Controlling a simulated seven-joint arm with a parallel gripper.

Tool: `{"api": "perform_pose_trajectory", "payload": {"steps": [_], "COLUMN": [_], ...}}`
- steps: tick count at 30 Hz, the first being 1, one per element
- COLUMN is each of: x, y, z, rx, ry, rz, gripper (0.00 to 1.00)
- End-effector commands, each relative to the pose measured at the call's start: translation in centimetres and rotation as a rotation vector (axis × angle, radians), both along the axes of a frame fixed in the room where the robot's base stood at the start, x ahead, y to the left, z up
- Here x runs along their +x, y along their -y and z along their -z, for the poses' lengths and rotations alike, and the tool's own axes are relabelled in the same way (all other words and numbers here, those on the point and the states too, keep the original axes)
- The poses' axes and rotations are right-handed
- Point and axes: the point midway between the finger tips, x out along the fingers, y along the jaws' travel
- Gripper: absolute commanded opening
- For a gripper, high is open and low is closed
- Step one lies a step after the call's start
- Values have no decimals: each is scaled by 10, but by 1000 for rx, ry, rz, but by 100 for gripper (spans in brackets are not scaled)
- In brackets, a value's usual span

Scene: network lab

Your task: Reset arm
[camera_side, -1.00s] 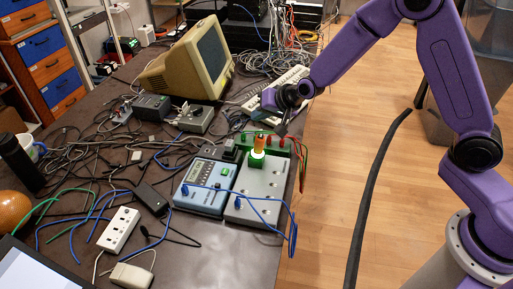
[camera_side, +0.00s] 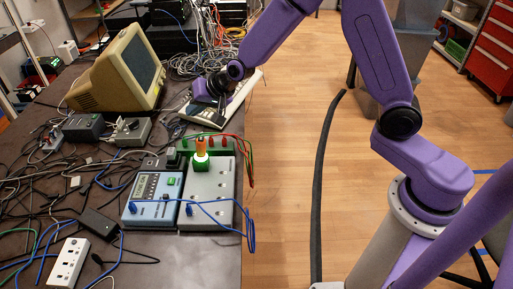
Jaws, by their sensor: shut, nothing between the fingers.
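An upright orange and green piece (camera_side: 201,147) with a bright white band stands at the back of a grey box (camera_side: 208,186). It may be the probe, but I cannot tell for sure. A blue meter (camera_side: 152,200) with a small display and a green button lies left of the grey box. A blue lead (camera_side: 240,231) loops from the meter across the front of the box. My gripper (camera_side: 201,108) is shut and empty, behind the orange piece and apart from it, over or beside the pale keyboard (camera_side: 236,95). Its fingertips are small and dark here.
A beige monitor (camera_side: 121,71) stands at the back left. Red and green leads (camera_side: 243,158) arch at the box's back right. Loose cables, a black adapter (camera_side: 99,223) and a white power strip (camera_side: 69,261) clutter the left. The table's right edge is close to the box.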

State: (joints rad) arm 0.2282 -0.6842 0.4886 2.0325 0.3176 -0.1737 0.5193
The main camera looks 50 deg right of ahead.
Motion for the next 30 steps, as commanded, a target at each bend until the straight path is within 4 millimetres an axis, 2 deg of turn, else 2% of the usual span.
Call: {"api": "perform_pose_trajectory", "payload": {"steps": [2, 5, 9, 14, 20, 24, 27, 30], "x": [-14, -47, -109, -182, -270, -325, -357, -379], "y": [-6, -15, -22, -14, 17, 49, 74, 95], "z": [-5, -12, -22, -32, -40, -45, -48, -49], "rx": [-18, -64, -157, -274, -433, -551, -631, -696], "ry": [-15, -53, -115, -179, -243, -282, -302, -320], "rz": [-54, -169, -378, -618, -908, -1103, -1224, -1316], "gripper": [0, 0, 0, 0, 0, 0, 0, 0]}}
